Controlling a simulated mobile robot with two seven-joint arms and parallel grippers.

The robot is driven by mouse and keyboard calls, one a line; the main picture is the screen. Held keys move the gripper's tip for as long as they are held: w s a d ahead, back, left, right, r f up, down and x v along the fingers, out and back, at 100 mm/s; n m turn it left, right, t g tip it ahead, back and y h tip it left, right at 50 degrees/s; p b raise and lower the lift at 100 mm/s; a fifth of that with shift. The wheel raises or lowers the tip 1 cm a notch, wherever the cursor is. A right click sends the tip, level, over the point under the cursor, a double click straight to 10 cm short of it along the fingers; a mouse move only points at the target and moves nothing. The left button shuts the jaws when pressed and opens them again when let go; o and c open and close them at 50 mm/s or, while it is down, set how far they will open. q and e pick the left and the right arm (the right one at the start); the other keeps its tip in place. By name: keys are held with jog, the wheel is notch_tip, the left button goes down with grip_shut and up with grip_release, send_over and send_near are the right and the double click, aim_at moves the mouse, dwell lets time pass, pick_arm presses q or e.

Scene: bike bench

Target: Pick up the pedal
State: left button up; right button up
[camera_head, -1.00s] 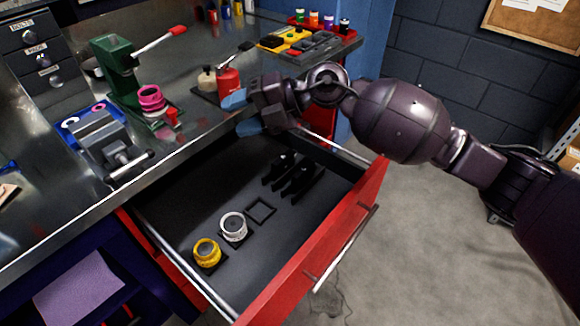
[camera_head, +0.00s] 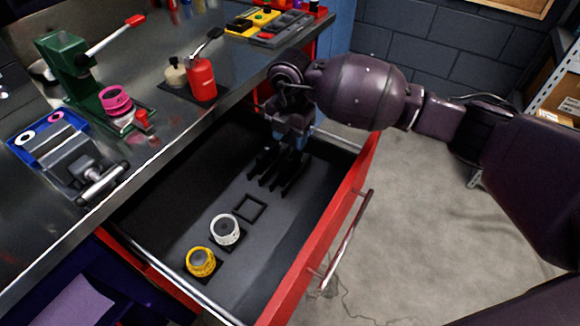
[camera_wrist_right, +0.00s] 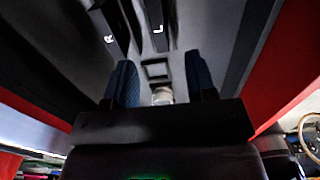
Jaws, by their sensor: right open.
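No pedal can be made out for certain. Dark upright pieces (camera_head: 287,172) stand close together at the far end of the open drawer, and I cannot tell whether they are pedals or holders. In the right wrist view, dark strips (camera_wrist_right: 154,14) appear at the top, with white letters R and L by them. My right gripper (camera_head: 294,135) is over the far end of the drawer, just above the dark pieces. Its two blue fingers are apart in the wrist view (camera_wrist_right: 160,85), with nothing held between them. My left gripper is out of view.
The red drawer front (camera_head: 318,230) stands at the right. A white ring part (camera_head: 225,230), a yellow ring part (camera_head: 201,262) and an empty square frame (camera_head: 250,207) are nearer in the drawer. The bench holds a green press (camera_head: 75,70), a vise (camera_head: 60,150) and a red bottle (camera_head: 202,80).

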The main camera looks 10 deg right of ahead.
aim_at(291, 159)
notch_tip(291, 159, down, 3)
jog(key=shift+f+b, duration=0.1)
jog(key=shift+b, duration=0.2)
jog(key=shift+f, duration=0.7)
jog(key=f, duration=0.1)
jog(key=f+b, duration=0.1)
jog(key=f, duration=0.1)
jog(key=f+b, duration=0.1)
jog(key=shift+w+d+f, duration=0.15)
jog(key=shift+w+f, duration=0.1)
jog(key=shift+f, duration=0.1)
jog(key=shift+r, duration=0.1)
grip_shut()
